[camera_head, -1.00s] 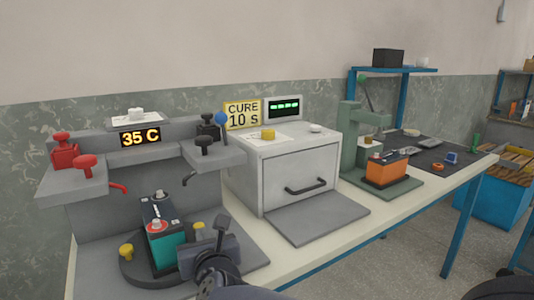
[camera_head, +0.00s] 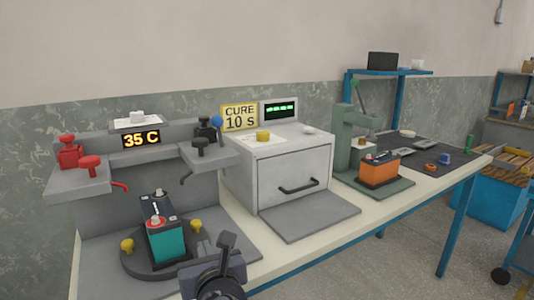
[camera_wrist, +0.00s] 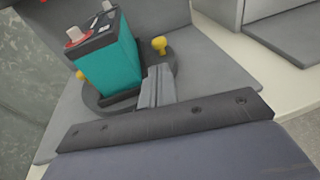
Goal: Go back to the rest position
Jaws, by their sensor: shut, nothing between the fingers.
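My gripper (camera_head: 226,243) is at the bottom of the head view, in front of the left station. Its fingers are shut with nothing between them. In the wrist view the shut fingers (camera_wrist: 156,88) point towards the round dark base (camera_wrist: 95,98). A teal battery (camera_head: 167,243) with a black top and a red ring around one terminal stands upright on that base. It also shows in the wrist view (camera_wrist: 107,65), to the left of the fingers and apart from them.
Red clamps (camera_head: 90,167) and dark clamps (camera_head: 200,147) flank the station. A grey oven (camera_head: 292,170) with a closed door stands right of it. An orange battery (camera_head: 379,171) sits under a green press (camera_head: 343,137). The bench front strip (camera_head: 330,243) is clear.

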